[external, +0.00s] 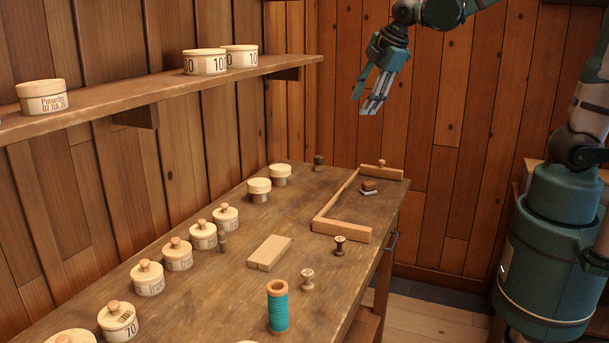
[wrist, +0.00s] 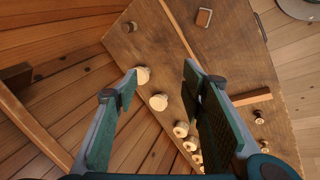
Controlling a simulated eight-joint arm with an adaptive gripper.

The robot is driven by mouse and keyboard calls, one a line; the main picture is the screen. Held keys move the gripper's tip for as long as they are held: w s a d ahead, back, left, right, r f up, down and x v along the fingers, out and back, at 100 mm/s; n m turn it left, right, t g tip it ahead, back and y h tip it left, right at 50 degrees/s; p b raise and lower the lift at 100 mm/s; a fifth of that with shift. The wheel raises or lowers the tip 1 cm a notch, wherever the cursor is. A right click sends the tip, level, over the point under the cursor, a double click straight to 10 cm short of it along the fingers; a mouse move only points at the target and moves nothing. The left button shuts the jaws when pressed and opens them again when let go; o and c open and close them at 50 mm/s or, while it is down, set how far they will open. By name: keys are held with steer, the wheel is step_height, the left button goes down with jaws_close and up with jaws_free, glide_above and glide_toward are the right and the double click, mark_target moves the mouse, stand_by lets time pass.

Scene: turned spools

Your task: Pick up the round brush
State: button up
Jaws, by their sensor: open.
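A small brown-topped block with a pale underside (external: 369,187) lies on the far part of the bench, inside a wooden frame. It looks like a brush, but I cannot tell whether it is round; it also shows as a brown rectangle with a pale edge (wrist: 203,17) at the top of the wrist view. My gripper (external: 374,103) is high above the far end of the bench, well apart from this block. In the wrist view my gripper (wrist: 160,77) has its two fingers spread, with nothing between them held.
The wooden frame (external: 342,229) borders the block. A dark spool (external: 340,246), a pale spool (external: 307,281) and a teal-wound spool (external: 278,308) stand nearer. Several lidded pots line the wall side, near a flat wooden block (external: 269,252). A shelf (external: 165,86) holds more pots.

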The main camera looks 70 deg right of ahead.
steer(key=w+d+f+n+g+h, duration=0.1)
steer(key=w+d+f+n, duration=0.25)
steer(key=w, duration=0.25)
steer(key=w+d+f+n+g, duration=0.1)
steer(key=w+d+f+n, duration=0.25)
steer(key=w, duration=0.25)
steer(key=n+g+h, duration=0.1)
steer(key=n, duration=0.4)
glide_toward(319, 156)
steer(key=f, duration=0.2)
steer(key=shift+w+d+n, duration=0.2)
steer(key=shift+d+n, duration=0.1)
steer(key=shift+d, duration=0.2)
steer(key=shift+f, duration=0.15)
steer(key=shift+b+x, duration=0.3)
steer(key=shift+x, duration=0.55)
steer(key=shift+d+f, duration=0.1)
steer(key=shift+f, duration=0.2)
steer(key=shift+w+f, duration=0.1)
steer(key=shift+f, duration=0.05)
steer(key=shift+x, duration=2.5)
steer(key=shift+c, duration=0.5)
